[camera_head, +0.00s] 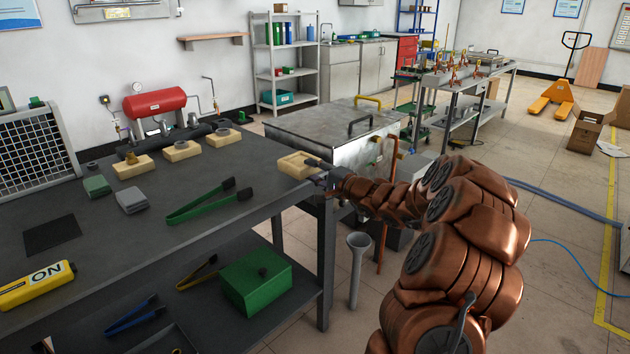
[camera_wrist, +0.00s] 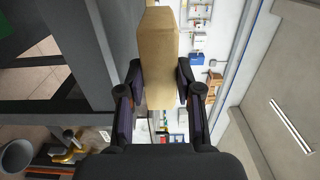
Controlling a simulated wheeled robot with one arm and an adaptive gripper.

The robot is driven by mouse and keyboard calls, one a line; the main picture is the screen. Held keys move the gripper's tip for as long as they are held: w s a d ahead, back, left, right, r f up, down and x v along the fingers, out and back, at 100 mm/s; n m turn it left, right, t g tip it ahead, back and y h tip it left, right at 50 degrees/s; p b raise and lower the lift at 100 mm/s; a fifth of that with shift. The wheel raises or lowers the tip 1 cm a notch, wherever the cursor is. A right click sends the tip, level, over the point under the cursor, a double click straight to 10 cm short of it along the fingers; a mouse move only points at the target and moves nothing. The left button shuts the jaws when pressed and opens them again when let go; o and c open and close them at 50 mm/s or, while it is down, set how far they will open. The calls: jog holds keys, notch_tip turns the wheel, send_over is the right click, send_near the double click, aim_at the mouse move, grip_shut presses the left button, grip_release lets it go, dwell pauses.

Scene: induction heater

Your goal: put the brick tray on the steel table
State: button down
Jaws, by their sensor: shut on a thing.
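A pale yellow brick tray (camera_head: 297,165) is at the right edge of the dark grey-topped table (camera_head: 130,240) in the head view. My gripper (camera_head: 316,173) is shut on its right end. In the wrist view the tray (camera_wrist: 160,50) is between both fingers and points away from the palm. I cannot tell whether its underside touches the tabletop. Another metal table (camera_head: 470,76) with copper-coloured pieces on it stands at the back right; which table is called the steel table is not marked.
Similar yellow blocks (camera_head: 181,151) with grey pieces stand at the table's back. Green tongs (camera_head: 205,203) and small grey and green blocks lie nearby. A metal cabinet (camera_head: 300,130) with handles stands behind my gripper. A grey funnel-topped stand (camera_head: 358,265) is below my arm.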

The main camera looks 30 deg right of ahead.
jog(key=shift+f, duration=1.55)
jog(key=shift+f+b, duration=0.25)
jog(key=shift+b, duration=0.05)
jog(key=c, duration=0.8)
grip_release()
jog(key=shift+o, duration=0.2)
jog(key=shift+r, duration=0.1)
jog(key=v, duration=1.2)
jog(key=shift+r, duration=0.15)
